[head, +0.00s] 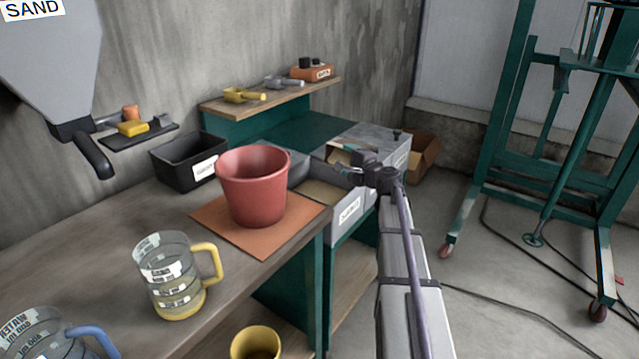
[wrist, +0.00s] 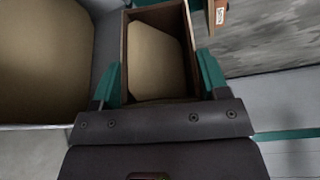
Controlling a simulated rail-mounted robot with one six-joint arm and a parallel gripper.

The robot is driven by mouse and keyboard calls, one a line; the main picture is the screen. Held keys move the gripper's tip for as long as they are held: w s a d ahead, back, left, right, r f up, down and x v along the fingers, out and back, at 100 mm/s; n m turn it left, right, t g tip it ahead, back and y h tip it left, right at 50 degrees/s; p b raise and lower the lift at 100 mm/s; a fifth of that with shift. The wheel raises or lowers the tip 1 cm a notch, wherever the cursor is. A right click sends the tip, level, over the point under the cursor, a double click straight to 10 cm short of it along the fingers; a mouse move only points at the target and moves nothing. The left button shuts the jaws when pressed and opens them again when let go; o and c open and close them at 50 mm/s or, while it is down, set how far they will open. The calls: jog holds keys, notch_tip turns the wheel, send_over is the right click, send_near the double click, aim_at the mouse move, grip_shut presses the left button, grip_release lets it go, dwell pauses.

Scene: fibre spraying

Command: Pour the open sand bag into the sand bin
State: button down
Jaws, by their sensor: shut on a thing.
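My gripper (wrist: 159,62) has its two green fingers on either side of a brown, box-shaped open bag (wrist: 187,22), shut on it. The bag's open mouth shows tan sand inside. In the head view my gripper (head: 346,169) is small and dark, over the far end of the grey bins; the bag is mostly hidden there and its tilt is unclear. A grey bin with a white label (head: 349,211) and tan content stands just below my wrist, apparently the sand bin. In the wrist view its grey rim (wrist: 103,45) and tan content lie left of the bag.
A red bucket (head: 252,185) stands on an orange mat (head: 215,222) on the bench. A black bin (head: 180,165), a clear jug with a yellow handle (head: 172,272) and a SAND hopper (head: 55,60) are left. A cardboard box (head: 425,150) lies beyond. Open floor is right.

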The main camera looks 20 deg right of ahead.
jog(key=shift+s+a+f+b, duration=0.1)
jog(key=shift+a+f+b, duration=0.05)
jog(key=shift+f+b, duration=0.2)
jog(key=shift+s+a+f+n+t+b, duration=0.15)
jog(key=shift+f+n+t+b, duration=0.35)
jog(key=shift+n+b, duration=0.5)
jog(key=shift+a+r+n+p, duration=0.25)
jog(key=shift+r+n+p, duration=0.05)
jog(key=shift+r+n, duration=0.45)
dwell(0.7)
jog(key=shift+s+a+n+t+y+b, duration=0.25)
jog(key=shift+n+t+b, duration=0.25)
jog(key=shift+n, duration=0.35)
dwell(0.6)
jog(key=shift+s+a+r+n+t+y+p, duration=0.15)
jog(key=shift+r+n+t+y+p, duration=0.1)
jog(key=shift+r+n, duration=0.4)
jog(key=shift+a+r+n+t+y+p, duration=0.2)
jog(key=shift+r+n, duration=0.25)
jog(key=shift+n, duration=0.3)
jog(key=shift+s+a+r+n+t+y+p, duration=0.1)
jog(key=shift+r+n+t+y+p, duration=0.15)
jog(key=shift+r+n, duration=0.4)
dwell(1.0)
jog(key=f+m, duration=0.1)
jog(key=f+m+h, duration=0.1)
jog(key=f+m+g+b, duration=0.1)
jog(key=shift+w+d+m, duration=0.25)
jog(key=shift+d, duration=0.15)
